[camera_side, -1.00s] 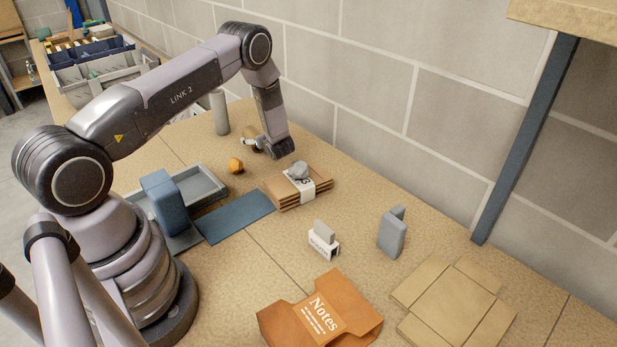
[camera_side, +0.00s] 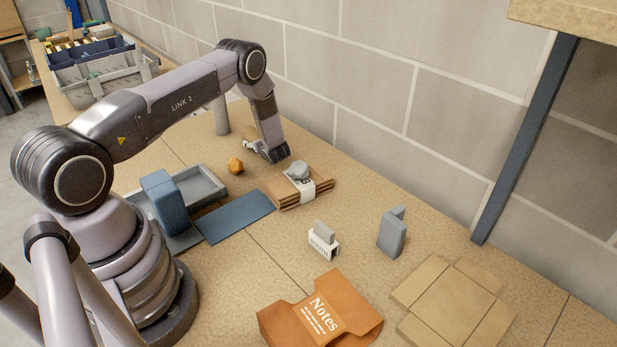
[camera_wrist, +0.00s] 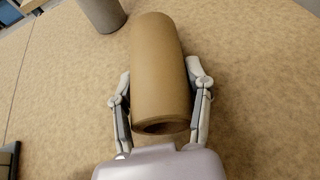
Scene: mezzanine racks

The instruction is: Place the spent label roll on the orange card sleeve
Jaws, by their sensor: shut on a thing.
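The spent label roll (camera_wrist: 158,75) is a plain brown cardboard tube, seen large in the wrist view with its hollow near end (camera_wrist: 165,127) showing. My gripper (camera_wrist: 158,92) is shut on it, one finger on each side. I cannot tell whether the roll touches the table. The orange card sleeve (camera_side: 357,322), with a "Notes" label, lies flat at the front, far from my gripper.
A banded cardboard stack (camera_side: 285,200) with a grey lump on top stands between my gripper and the sleeve. A white card holder (camera_side: 323,244), a grey-blue block (camera_side: 392,234) and a flat tan carton (camera_side: 450,300) stand nearby. A grey cylinder (camera_side: 220,115) stands behind.

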